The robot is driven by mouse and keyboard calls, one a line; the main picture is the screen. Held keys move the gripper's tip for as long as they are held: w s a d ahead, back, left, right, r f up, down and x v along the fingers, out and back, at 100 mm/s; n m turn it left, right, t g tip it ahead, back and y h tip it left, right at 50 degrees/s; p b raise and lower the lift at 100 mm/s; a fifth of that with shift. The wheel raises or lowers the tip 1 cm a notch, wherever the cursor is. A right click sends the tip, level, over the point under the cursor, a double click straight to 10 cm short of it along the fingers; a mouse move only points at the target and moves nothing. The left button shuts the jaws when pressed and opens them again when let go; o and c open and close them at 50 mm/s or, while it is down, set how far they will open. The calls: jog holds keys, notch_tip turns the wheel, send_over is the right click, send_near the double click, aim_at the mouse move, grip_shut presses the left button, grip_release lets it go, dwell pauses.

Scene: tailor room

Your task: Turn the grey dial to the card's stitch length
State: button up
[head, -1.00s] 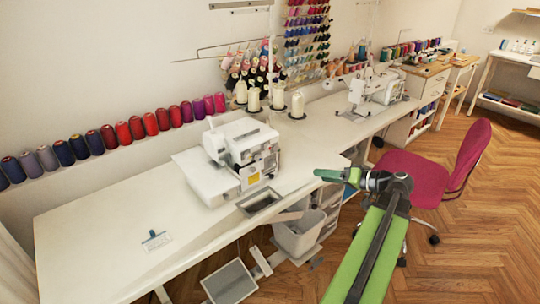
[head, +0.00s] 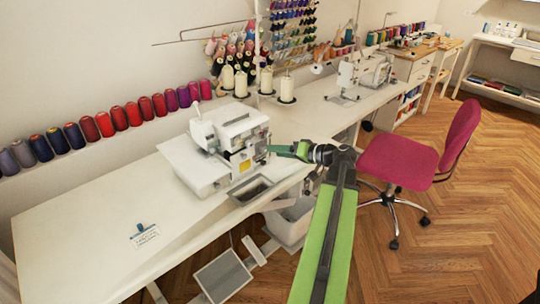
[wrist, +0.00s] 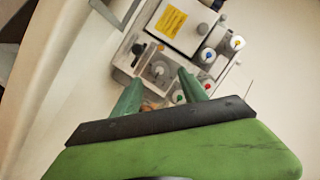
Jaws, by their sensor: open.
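A white sewing machine (head: 211,165) stands on the long white table. In the wrist view its side (wrist: 185,35) shows a yellow label and a grey round dial (wrist: 159,70) on a square grey plate. My gripper (wrist: 160,77) is open, its two green fingers on either side of the dial in the picture; I cannot tell if they touch it. In the head view my gripper (head: 280,150) is at the machine's right side, where the dial is too small to read. A small card (head: 145,237) with a blue clip lies on the table; its writing is unreadable.
Small knobs with blue (wrist: 208,55), yellow (wrist: 237,43), red (wrist: 207,85) and green marks sit beside the dial. A grey tray (head: 250,189) is at the table edge, a bin (head: 290,222) below. A pink chair (head: 398,160) stands right.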

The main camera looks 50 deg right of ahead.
aim_at(264, 149)
jog(key=x, duration=0.4)
jog(key=shift+b, duration=0.35)
jog(key=shift+c, duration=0.2)
grip_shut()
